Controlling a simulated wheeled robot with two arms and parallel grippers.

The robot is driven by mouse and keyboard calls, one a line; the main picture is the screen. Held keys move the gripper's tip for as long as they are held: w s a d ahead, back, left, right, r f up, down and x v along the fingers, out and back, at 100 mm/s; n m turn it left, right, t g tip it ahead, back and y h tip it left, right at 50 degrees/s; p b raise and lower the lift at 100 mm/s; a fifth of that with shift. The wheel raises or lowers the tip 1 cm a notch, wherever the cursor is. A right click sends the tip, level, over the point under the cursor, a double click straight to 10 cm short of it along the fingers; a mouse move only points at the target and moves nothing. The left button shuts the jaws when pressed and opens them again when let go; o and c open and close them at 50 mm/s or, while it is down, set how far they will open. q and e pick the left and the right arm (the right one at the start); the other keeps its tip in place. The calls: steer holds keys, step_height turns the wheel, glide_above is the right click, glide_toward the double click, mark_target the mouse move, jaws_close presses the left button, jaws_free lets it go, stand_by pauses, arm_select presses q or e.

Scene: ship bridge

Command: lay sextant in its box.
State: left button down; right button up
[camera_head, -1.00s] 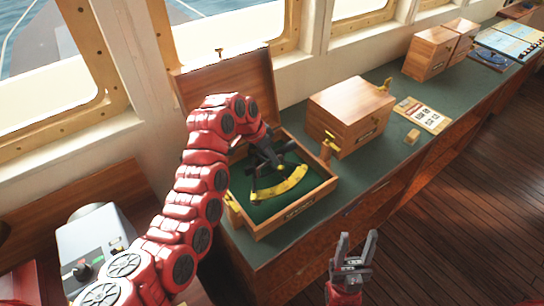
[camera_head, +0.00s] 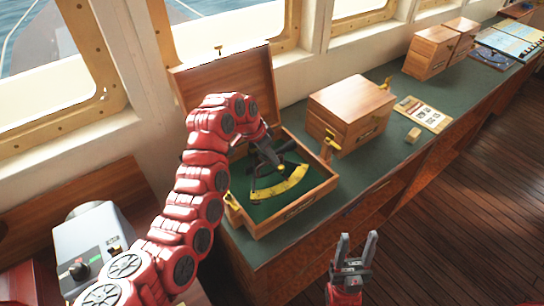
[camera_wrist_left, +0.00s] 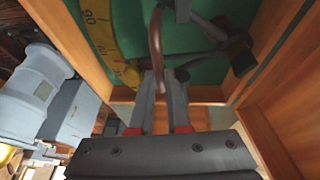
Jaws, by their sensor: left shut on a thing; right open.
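The sextant, a dark frame with a yellow arc (camera_head: 280,188), is inside its open wooden box (camera_head: 297,216), over the green lining. Its arc faces the front of the box. My left gripper (camera_head: 264,150) reaches down into the box from the hinge side and is partly hidden by its own arm. In the left wrist view its fingers (camera_wrist_left: 160,88) are shut on the sextant's brown curved handle (camera_wrist_left: 155,45). I cannot tell whether the sextant touches the lining. The box lid (camera_head: 232,88) stands raised at the back. My right gripper (camera_head: 357,246) is open and empty, in front of the counter.
A closed wooden box (camera_head: 350,108) stands right of the open one, with a card (camera_head: 424,114) and a small wooden block (camera_head: 413,135) beyond. More wooden boxes (camera_head: 430,52) stand farther along the green counter. A grey console (camera_head: 92,243) is at lower left.

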arm_select(q)
steer(key=shift+r, duration=0.1)
steer(key=c, duration=0.8)
jaws_free()
